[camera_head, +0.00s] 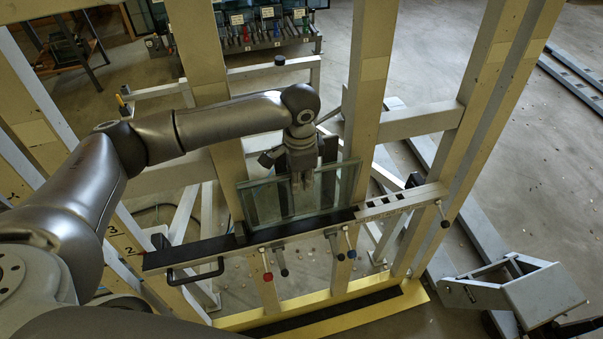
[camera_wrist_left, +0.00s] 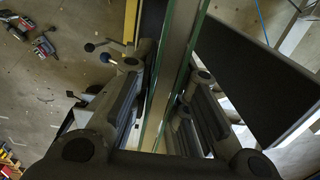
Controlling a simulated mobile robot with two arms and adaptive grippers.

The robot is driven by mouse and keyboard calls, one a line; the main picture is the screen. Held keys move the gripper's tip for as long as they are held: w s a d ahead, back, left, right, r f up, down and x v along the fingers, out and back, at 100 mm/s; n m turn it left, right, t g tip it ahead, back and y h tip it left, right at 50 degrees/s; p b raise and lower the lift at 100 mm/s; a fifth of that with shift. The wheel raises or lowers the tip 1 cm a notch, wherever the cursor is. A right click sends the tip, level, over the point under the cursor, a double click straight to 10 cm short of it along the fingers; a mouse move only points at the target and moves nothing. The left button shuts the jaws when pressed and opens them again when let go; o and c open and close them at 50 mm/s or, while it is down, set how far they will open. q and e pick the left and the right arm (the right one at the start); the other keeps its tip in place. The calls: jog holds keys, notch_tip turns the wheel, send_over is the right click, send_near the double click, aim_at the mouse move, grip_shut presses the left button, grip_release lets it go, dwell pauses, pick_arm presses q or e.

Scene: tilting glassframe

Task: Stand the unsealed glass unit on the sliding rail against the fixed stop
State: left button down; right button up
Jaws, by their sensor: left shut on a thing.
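The glass unit (camera_head: 265,202) stands about upright in the middle of the head view, clear panes with greenish edges. My left gripper (camera_head: 303,182) comes down from above and is shut on it. In the left wrist view the glass unit's edges (camera_wrist_left: 183,75) run between the two finger pads. The dark-topped sliding rail (camera_head: 195,256) crosses below the glass. The lower edge of the glass is close to the rail; I cannot tell if it touches. A small dark block (camera_head: 240,233) at the glass's lower left may be the fixed stop. My right gripper is not in view.
Tall cream posts (camera_head: 369,80) stand behind and beside the glass. Levers with coloured knobs (camera_head: 267,277) hang below the rail, and a black handle (camera_head: 195,274) is at its left. A slotted light bar (camera_head: 400,202) continues right. A tool rack (camera_head: 245,35) is at the back.

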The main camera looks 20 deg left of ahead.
pick_arm(q)
jog(key=shift+f, duration=0.3)
dwell(0.6)
jog(key=c, duration=1.4)
grip_release()
jog(key=shift+o, duration=0.4)
jog(key=shift+f, duration=0.1)
jog(key=shift+s+f, duration=0.1)
